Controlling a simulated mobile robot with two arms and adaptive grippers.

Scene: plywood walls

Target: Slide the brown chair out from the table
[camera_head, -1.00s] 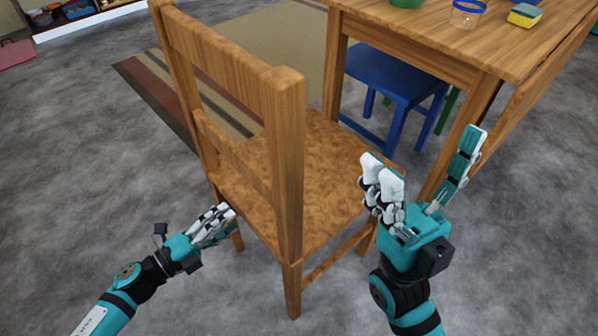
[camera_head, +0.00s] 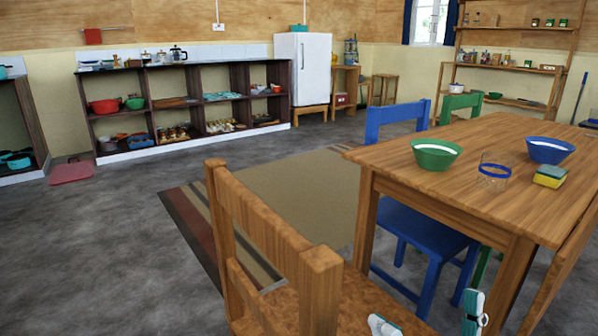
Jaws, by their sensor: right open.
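My right gripper (camera_head: 430,318) shows only as fingertips at the bottom edge, over the right side of the chair seat. Its fingers are spread apart with nothing between them. Whether it touches the chair cannot be seen. My left gripper is out of view.
A striped rug (camera_head: 290,205) lies beyond the brown chair.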

